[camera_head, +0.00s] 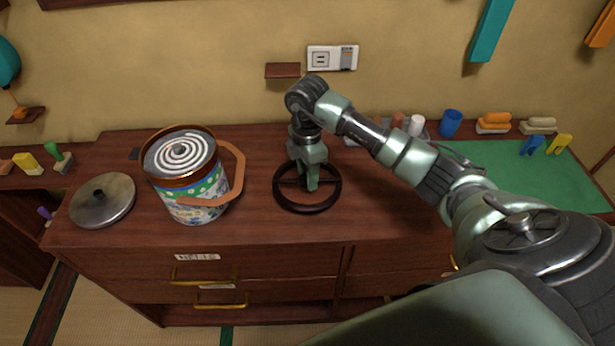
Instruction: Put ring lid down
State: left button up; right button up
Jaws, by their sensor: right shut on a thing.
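The ring lid (309,208) is a dark round ring with a bar across it. It is at the middle of the wooden cabinet top, near the front edge. My right gripper (312,184) points down into the ring from above and is shut on its middle part, which the fingers partly hide. The ring looks level and is at or very close to the cabinet top; I cannot tell whether it touches. My left gripper is not in view.
A floral canister (192,205) with a white spiral inside and an orange handle stands left of the ring. A metal lid (103,201) lies farther left. A blue cup (451,122) and several brushes stand back right, by a green mat (500,170).

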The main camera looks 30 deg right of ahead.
notch_tip(320, 180, down, 2)
jog(key=shift+f, duration=0.1)
jog(key=shift+f, duration=0.15)
jog(key=o, duration=1.3)
jog(key=shift+o, duration=0.2)
